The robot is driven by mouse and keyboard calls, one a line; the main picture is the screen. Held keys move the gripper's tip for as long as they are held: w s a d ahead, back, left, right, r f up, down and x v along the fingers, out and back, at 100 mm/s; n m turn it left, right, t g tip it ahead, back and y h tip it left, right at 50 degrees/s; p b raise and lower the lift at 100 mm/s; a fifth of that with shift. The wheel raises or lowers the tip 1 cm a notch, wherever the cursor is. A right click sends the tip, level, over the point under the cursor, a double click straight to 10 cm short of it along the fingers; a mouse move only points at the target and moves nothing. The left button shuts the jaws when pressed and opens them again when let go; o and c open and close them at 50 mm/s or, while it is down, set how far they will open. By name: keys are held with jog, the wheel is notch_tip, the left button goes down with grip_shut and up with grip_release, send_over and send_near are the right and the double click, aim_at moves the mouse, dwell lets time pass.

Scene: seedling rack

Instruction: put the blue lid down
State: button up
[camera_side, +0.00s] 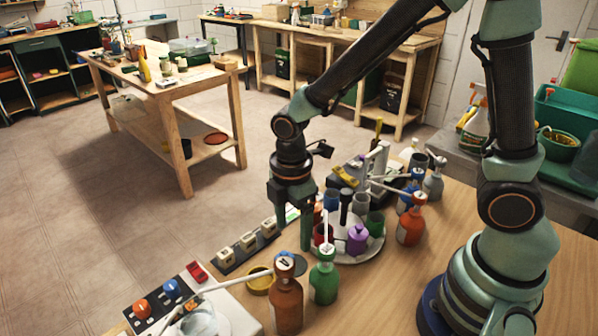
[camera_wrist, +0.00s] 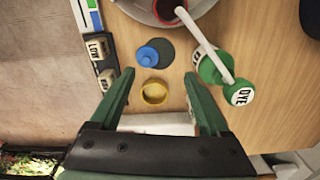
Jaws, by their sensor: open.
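The blue lid (camera_wrist: 148,56), small with a raised round top, rests at the left part of a dark round disc (camera_wrist: 166,50) on the table in the wrist view. My gripper (camera_side: 291,240) points down over this spot. In the wrist view my gripper (camera_wrist: 159,77) is open, with nothing between its fingers, and the lid lies beyond the fingertips, touching neither.
A yellow ring-shaped dish (camera_wrist: 154,92) is beside the disc. The green bottle (camera_side: 323,280) stands close on the right, with a pale rod by it. A round tray (camera_side: 372,245) with cups is behind. Stamp blocks (camera_side: 248,242) sit in a strip at the left.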

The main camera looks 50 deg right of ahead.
jog(key=s+d+r+m+t, duration=0.2)
jog(key=d+r+m, duration=0.3)
jog(key=r+m, duration=0.3)
jog(key=s+d+r+m+t, duration=0.2)
jog(key=d+r+m, duration=0.3)
jog(key=r+m, duration=0.3)
jog(key=shift+d+r+t, duration=0.25)
jog(key=shift+r+t, duration=0.1)
jog(key=shift+t, duration=0.45)
